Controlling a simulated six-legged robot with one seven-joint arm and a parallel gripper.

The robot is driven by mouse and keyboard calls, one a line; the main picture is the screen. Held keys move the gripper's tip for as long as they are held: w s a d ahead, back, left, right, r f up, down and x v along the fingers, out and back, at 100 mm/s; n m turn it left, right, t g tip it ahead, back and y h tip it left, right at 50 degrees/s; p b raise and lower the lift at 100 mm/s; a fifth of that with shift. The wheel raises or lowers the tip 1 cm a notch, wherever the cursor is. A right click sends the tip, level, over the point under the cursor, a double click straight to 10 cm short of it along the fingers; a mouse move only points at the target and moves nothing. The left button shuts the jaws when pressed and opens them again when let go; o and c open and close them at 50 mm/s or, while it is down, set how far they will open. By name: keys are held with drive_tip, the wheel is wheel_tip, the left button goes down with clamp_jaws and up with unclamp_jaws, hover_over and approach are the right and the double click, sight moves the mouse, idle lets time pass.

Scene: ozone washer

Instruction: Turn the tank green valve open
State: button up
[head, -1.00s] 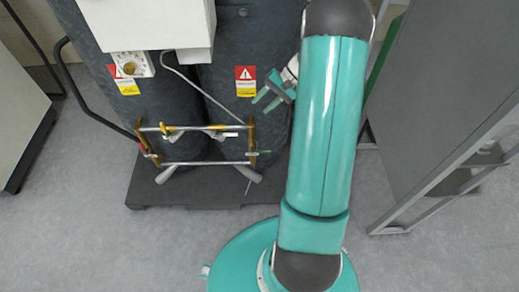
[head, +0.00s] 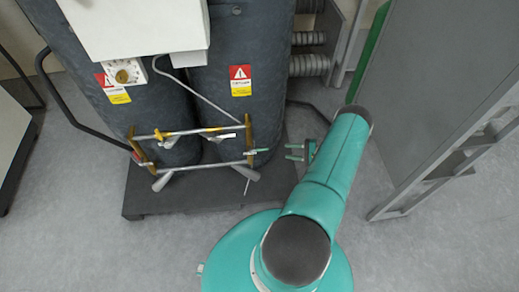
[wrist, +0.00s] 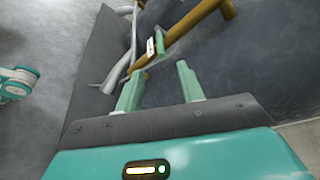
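The green valve (head: 258,151) is a small handle at the right end of the lower metal pipe, low in front of the right dark tank (head: 240,75). In the wrist view the green valve (wrist: 159,43) shows ahead of the fingers, beside a white tag. My gripper (head: 290,152) is to the right of the valve, with its fingers pointing left towards it and a gap between them. In the wrist view my gripper (wrist: 159,72) is open, with nothing between its fingers. The valve is not touched.
Metal pipes (head: 205,166) with yellow brackets (head: 249,133) run before the tanks. The tanks stand on a dark base plate (head: 150,205). A grey panel with a metal frame (head: 420,110) stands at the right. Open floor (head: 90,240) lies at the left front.

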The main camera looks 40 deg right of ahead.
sight(266, 150)
drive_tip(key=x, duration=1.3)
drive_tip(key=shift+w+a, duration=0.2)
clamp_jaws()
